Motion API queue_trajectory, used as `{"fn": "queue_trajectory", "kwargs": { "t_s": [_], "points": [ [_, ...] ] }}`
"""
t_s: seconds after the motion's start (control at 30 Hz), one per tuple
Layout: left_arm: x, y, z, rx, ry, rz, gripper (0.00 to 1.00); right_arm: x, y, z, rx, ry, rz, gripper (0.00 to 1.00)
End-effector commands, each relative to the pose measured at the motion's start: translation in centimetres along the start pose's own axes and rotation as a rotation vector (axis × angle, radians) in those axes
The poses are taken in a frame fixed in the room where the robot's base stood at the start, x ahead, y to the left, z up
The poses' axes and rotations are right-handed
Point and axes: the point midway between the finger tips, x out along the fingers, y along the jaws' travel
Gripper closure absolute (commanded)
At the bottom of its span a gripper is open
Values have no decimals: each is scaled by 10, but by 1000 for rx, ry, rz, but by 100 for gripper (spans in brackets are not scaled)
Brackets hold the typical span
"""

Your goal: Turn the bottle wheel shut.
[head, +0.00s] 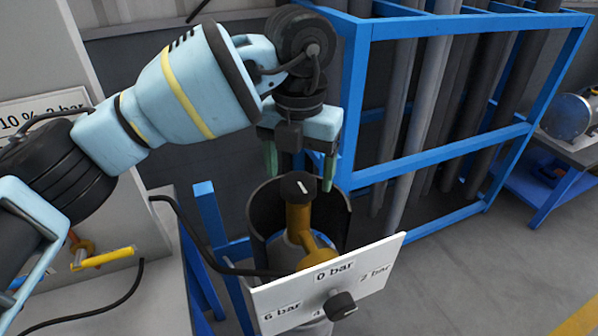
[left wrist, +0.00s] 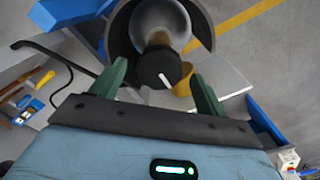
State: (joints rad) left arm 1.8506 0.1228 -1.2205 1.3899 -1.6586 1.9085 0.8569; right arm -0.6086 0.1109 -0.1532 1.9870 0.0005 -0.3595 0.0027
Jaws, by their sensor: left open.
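The bottle wheel is a black round knob (head: 298,187) with a white mark, on top of a brass valve (head: 299,220). The valve sits on a grey gas bottle inside a dark curved shell (head: 263,212). My left gripper (head: 299,176) is open, pointing down at the wheel with a green finger to either side. In the left wrist view the wheel (left wrist: 158,67) lies between and beyond the fingertips (left wrist: 162,80), with gaps on both sides. I cannot tell whether the fingertips reach down to its height. My right gripper is not in view.
A white board (head: 325,282) marked in bar, with a second black knob (head: 340,306), stands in front of the valve. A black hose (head: 187,232) runs at the left. A blue rack (head: 430,175) of grey pipes stands behind right.

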Motion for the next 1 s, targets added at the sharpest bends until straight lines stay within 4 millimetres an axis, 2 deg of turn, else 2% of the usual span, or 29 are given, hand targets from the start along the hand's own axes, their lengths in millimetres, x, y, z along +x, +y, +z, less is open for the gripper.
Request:
{"fn": "queue_trajectory", "kwargs": {
  "t_s": [0.2,0.47,0.8,1.0],
  "points": [
    [13,0,0,1,0,0,25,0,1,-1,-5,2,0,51],
    [14,0,0,1,0,0,27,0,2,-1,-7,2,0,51],
    [13,0,0,1,0,0,70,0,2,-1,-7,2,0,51],
    [13,0,0,14,0,1,70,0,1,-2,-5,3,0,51]
  ]
}}
